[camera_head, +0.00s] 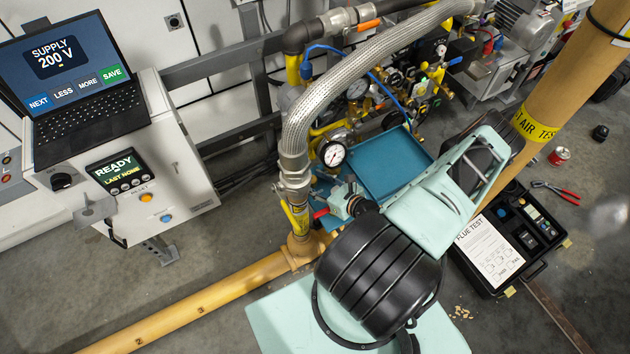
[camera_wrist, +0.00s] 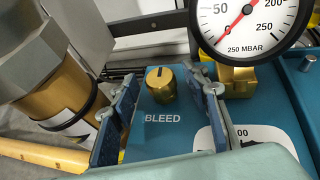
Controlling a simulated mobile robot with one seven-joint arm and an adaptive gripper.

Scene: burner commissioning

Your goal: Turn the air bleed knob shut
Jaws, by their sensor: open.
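The air bleed knob (camera_wrist: 161,84) is a small brass knob with a dark mark on its top. It stands on a blue plate above the word BLEED in the wrist view. My gripper (camera_wrist: 168,103) is open, with one blue-padded finger to the left of the knob and one to the right. Gaps show between the knob and both pads, and no contact is visible. The dark mark points roughly away from the camera. In the head view I cannot make out the knob; my arm covers much of that area.
A pressure gauge (camera_wrist: 249,20) on a brass fitting (camera_wrist: 237,79) stands close to the right finger. A large brass pipe fitting (camera_wrist: 55,85) stands close on the left. In the head view, a braided hose (camera_head: 350,65) arches over the pipework. The control screen reads SUPPLY 200 V (camera_head: 55,58).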

